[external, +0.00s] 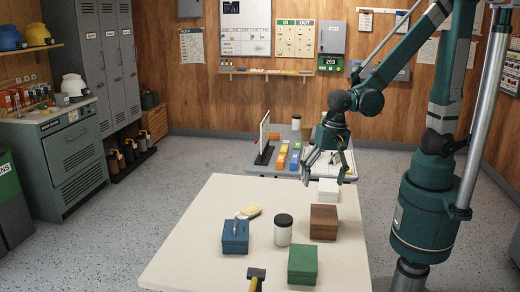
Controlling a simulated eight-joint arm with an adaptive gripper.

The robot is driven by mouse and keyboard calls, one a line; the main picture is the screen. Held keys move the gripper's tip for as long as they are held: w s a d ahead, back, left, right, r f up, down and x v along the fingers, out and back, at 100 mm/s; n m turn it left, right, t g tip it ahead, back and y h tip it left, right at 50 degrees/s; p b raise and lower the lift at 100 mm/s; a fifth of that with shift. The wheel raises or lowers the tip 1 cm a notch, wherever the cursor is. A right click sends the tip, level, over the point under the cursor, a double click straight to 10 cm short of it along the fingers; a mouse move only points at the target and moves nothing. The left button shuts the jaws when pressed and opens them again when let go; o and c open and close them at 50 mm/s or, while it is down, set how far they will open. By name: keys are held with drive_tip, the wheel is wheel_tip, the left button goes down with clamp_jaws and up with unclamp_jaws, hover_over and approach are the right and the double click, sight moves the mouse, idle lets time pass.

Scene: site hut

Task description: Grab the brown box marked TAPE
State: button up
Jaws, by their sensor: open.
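A brown box (324,222) sits on the cream table, right of the middle. No TAPE lettering can be read on it from this view. My gripper (323,180) hangs over the far end of the table with its fingers spread and nothing between them. In the picture it is above the brown box, apart from it and close to a white box (328,190). I cannot tell its exact height over the table.
On the cream table (190,262) stand a dark-lidded white jar (283,230), a green box (302,264), a blue box (235,237) with a metal item on top and a yellowish block (252,211). A cluttered grey table (258,168) stands behind.

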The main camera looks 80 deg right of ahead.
sight(324, 214)
drive_tip(key=a+f+m, duration=0.1)
drive_tip(key=f, duration=0.1)
drive_tip(key=s+a+f+m, duration=0.1)
drive_tip(key=a+f, duration=0.1)
drive_tip(key=a+f+m+g, duration=0.1)
drive_tip(key=a+f, duration=0.1)
drive_tip(key=shift+s+a+f+m+h, duration=0.15)
drive_tip(key=shift+s+f+m+h, duration=0.15)
drive_tip(key=shift+m, duration=0.1)
drive_tip(key=shift+f, duration=0.1)
drive_tip(key=shift+f+b, duration=0.55)
drive_tip(key=shift+f, duration=0.65)
drive_tip(key=shift+f, duration=0.1)
drive_tip(key=shift+f+b, duration=1)
drive_tip(key=shift+f, duration=1.5)
drive_tip(key=shift+c, duration=0.5)
drive_tip(key=c, duration=1.2)
drive_tip(key=shift+r, duration=0.2)
drive_tip(key=shift+r+p, duration=1.55)
drive_tip(key=shift+r, duration=3.25)
